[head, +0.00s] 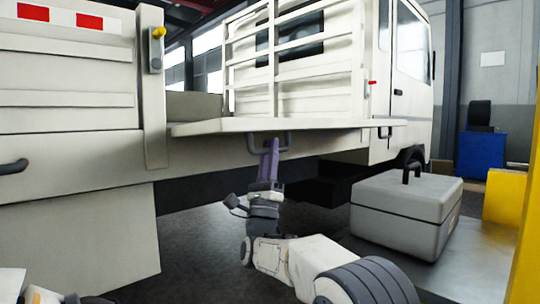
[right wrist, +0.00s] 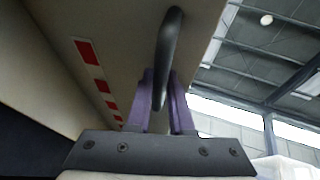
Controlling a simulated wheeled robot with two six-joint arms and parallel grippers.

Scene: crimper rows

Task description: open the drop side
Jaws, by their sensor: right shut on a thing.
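The drop side (head: 225,127) of the white truck is folded out and lies about level, its edge toward me in the head view. Its underside with red and white marks (right wrist: 88,52) shows in the right wrist view. A dark bar handle (right wrist: 170,40) is fixed to this panel, and it also shows in the head view (head: 285,140). My right gripper (head: 269,148), with purple fingers, is shut on the handle from below; in the wrist view a finger (right wrist: 160,95) is on each side of it. My left gripper is not in view.
A closed side panel (head: 65,85) with a yellow-topped latch post (head: 157,50) stands at left. A grey toolbox (head: 405,205) is on the floor at right. A yellow post (head: 525,220) stands at the right edge. Dark floor lies under the truck.

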